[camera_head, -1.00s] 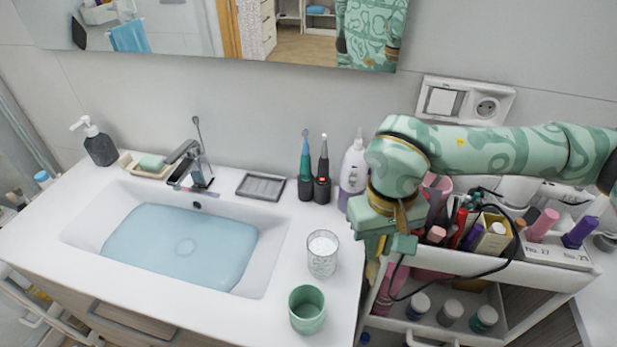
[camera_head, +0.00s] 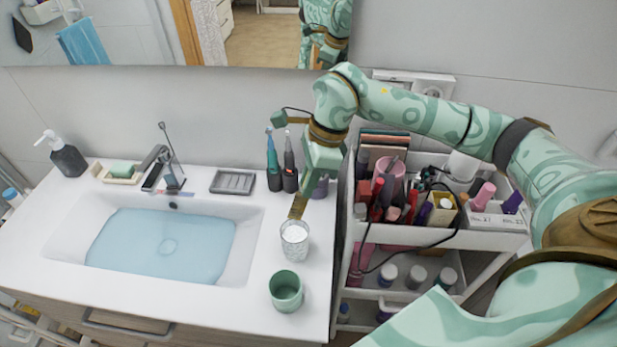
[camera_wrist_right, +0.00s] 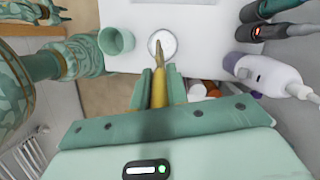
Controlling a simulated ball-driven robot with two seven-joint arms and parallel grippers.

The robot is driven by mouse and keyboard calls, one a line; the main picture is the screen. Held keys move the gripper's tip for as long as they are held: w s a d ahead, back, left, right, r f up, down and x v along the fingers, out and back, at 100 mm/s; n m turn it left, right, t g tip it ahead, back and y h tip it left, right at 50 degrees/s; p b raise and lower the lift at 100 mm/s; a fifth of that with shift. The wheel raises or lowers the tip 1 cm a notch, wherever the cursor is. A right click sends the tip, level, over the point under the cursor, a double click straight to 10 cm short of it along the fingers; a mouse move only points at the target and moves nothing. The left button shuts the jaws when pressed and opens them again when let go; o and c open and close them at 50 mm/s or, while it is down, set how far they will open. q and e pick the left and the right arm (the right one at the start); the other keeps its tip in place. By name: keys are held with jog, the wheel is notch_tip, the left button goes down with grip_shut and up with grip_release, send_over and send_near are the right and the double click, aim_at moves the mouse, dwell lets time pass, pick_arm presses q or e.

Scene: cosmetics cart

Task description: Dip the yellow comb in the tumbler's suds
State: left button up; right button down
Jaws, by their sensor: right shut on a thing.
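My right gripper (camera_head: 306,187) is shut on the yellow comb (camera_head: 298,206), which points down from its fingers. The comb also shows between the fingers in the right wrist view (camera_wrist_right: 158,85). The tumbler (camera_head: 295,240) is clear glass with white suds inside and stands on the counter right of the basin. The comb's lower end is at the tumbler's rim in the head view and overlaps the white suds (camera_wrist_right: 163,43) in the wrist view; I cannot tell whether it touches them. What seems to be my left gripper (camera_wrist_right: 50,12) shows small at the wrist view's upper left, its jaws unclear.
A green cup (camera_head: 286,291) stands just in front of the tumbler. Electric toothbrushes (camera_head: 282,170) stand behind it, near a soap dish (camera_head: 232,182). The water-filled basin (camera_head: 160,245) is on the left. A crowded cosmetics cart (camera_head: 440,238) with a loose black cable stands right.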

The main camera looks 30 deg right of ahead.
notch_tip(320, 180, down, 13)
jog(key=b, duration=0.8)
jog(key=shift+s, duration=0.15)
notch_tip(320, 180, up, 7)
jog(key=p, duration=0.5)
jog(key=shift+r, duration=0.1)
notch_tip(320, 180, up, 5)
jog(key=p, duration=0.4)
jog(key=shift+r, duration=0.1)
